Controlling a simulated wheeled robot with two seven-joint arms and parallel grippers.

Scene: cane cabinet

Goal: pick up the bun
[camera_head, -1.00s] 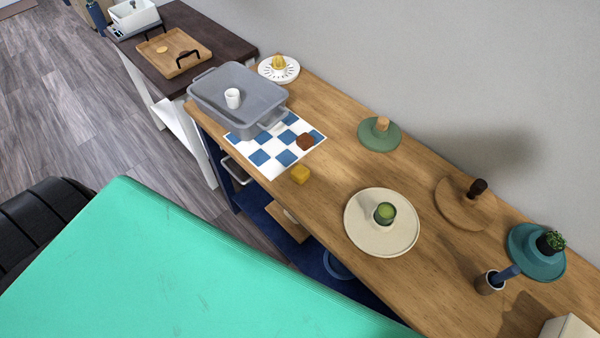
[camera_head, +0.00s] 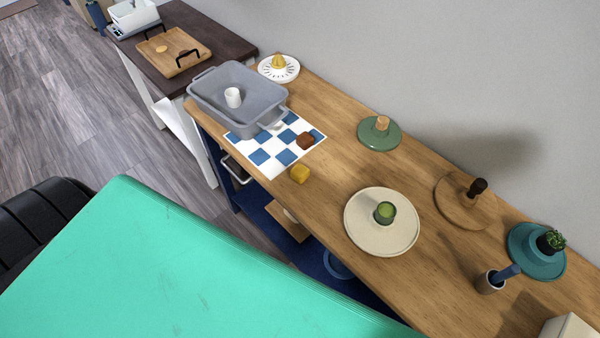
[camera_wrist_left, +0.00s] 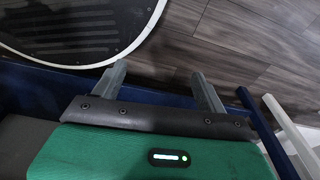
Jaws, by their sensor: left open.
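A small brown lump (camera_head: 306,141), possibly the bun, sits on the blue-and-white checked mat (camera_head: 283,166) on the wooden counter. A yellow block-like piece (camera_head: 300,174) lies on the bare wood just in front of the mat. A small round tan item (camera_head: 162,49) lies in the wooden tray (camera_head: 184,66) at the far left. I cannot tell for sure which of these is the bun. My left gripper (camera_wrist_left: 158,70) is open and empty in the left wrist view, over the grey plank floor and away from these items. Neither gripper shows in the head view.
A grey roasting pan (camera_head: 214,101) holding a white cup (camera_head: 233,97) stands behind the mat. Bare counter lies between the mat and plate. Blue cabinet edges (camera_wrist_left: 45,84) show in the wrist view.

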